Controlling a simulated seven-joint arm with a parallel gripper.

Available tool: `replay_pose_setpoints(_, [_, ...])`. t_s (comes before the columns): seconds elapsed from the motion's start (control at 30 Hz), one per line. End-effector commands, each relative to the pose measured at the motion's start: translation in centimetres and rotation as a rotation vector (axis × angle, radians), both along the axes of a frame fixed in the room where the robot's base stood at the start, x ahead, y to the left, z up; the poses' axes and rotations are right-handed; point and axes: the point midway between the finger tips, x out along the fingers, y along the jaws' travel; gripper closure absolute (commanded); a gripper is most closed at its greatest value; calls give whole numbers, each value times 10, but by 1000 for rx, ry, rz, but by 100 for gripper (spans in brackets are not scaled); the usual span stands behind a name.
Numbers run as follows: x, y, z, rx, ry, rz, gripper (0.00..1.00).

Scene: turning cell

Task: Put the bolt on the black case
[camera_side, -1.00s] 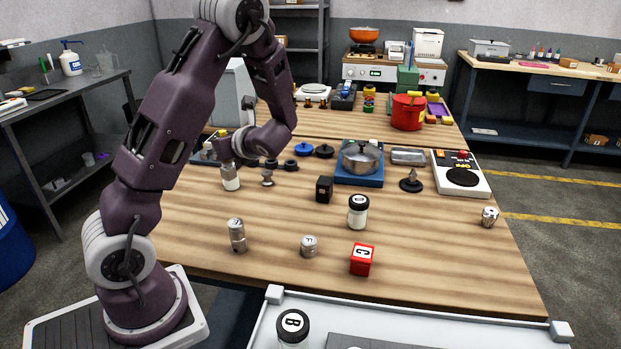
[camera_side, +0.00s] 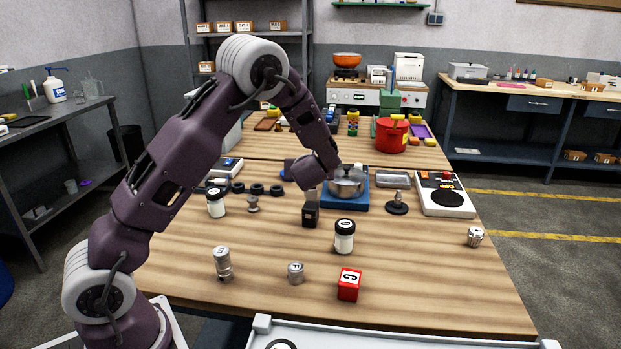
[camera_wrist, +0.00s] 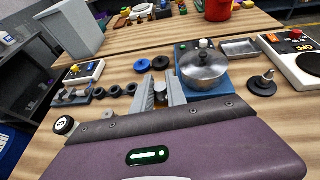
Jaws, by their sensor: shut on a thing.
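My gripper (camera_side: 311,193) is directly above the small black case (camera_side: 310,216) in the side view, its lower end close to the case top. In the wrist view the two grey fingers (camera_wrist: 160,84) are shut on a small grey metal piece (camera_wrist: 160,87), which appears to be the bolt. The fingers hide most of it. Dark case surface (camera_wrist: 160,98) shows just below it between the fingers. I cannot tell whether the bolt touches the case.
Left of the case stand a small grey knob-like piece (camera_side: 252,204) and a black-lidded jar (camera_side: 215,203). Just behind is a pot (camera_side: 346,183) on a blue base. In front are another jar (camera_side: 344,237), a red block (camera_side: 349,285) and metal cylinders. Wood is clear at front right.

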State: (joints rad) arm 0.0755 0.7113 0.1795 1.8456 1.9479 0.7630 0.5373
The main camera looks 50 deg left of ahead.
Motion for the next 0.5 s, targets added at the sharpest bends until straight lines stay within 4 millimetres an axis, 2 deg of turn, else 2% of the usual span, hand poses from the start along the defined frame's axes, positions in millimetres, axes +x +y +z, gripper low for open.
replay_pose_setpoints(0.1, [0,0,-18,2,1,0,100])
replay_pose_setpoints(0.47, [0,1,-23,2,-2,1,100])
replay_pose_setpoints(0.5, [0,0,-24,0,0,1,77])
